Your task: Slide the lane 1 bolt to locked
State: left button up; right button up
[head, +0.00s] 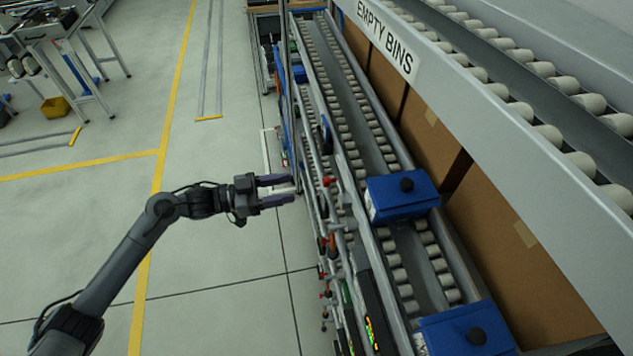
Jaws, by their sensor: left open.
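My left gripper (289,190) reaches in from the left with its fingers pointing right, apart and open, close to the front of the roller rack. A pale strip shows between the fingers; I cannot tell what it is. Small red-ended fittings, which look like bolt or latch handles, sit along the rack's front edge. One red fitting (328,181) is just right of my fingertips, with a gap between. Another red fitting (332,243) is lower down. I cannot tell which is the lane 1 bolt, or whether it is locked. My right gripper is out of view.
Blue bins with black knobs stand on the rollers, one mid-rack (402,194) and one nearer (466,332). An upper conveyor with an "EMPTY BINS" sign (386,38) overhangs at right. Cardboard boxes (490,230) stand behind the rack. Open floor (215,285) lies to the left.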

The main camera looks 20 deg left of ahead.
pick_arm(q)
jog(key=p+x, duration=0.1)
jog(key=x, duration=0.7)
jog(key=shift+w+d, duration=0.2)
jog(key=shift+d, duration=0.1)
grip_shut()
